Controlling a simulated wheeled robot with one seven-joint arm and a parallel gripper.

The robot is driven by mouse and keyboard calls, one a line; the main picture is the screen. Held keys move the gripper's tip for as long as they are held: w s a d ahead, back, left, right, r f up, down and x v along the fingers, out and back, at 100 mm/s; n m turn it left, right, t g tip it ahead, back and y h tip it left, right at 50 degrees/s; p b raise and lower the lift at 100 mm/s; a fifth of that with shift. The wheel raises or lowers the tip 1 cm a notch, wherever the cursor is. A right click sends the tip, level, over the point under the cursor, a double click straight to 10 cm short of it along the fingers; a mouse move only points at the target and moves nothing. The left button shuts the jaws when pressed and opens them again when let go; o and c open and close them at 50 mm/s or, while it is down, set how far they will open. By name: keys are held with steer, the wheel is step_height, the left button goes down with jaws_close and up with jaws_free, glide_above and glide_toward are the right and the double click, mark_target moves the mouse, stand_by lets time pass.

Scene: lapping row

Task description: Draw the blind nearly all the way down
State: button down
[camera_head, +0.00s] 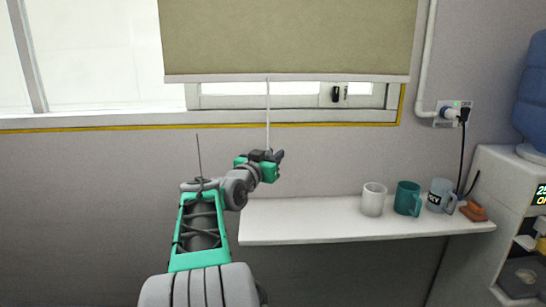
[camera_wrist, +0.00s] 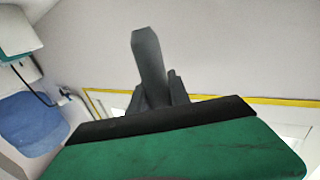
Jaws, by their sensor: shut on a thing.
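The olive-green blind (camera_head: 290,38) hangs over the right part of the window. Its pale bottom bar (camera_head: 220,78) is level and sits a little above the window's lower frame, leaving a strip of window uncovered. A thin pale pull cord (camera_head: 268,115) hangs from the bar's middle. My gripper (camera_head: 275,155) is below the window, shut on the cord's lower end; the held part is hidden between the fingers. In the wrist view my dark fingers (camera_wrist: 150,72) are together, and the cord cannot be made out there.
Below and to the right is a white shelf (camera_head: 320,222) with a white mug (camera_head: 373,199), a teal mug (camera_head: 408,198), a grey mug (camera_head: 440,195) and an orange-brown item (camera_head: 474,211). A socket with plugs (camera_head: 452,113) is on the wall. A water dispenser (camera_head: 510,180) stands far right.

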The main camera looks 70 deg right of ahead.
steer(key=shift+f, duration=0.25)
steer(key=c, duration=1.2)
jaws_free()
steer(key=a, duration=0.8)
steer(key=shift+d, duration=0.1)
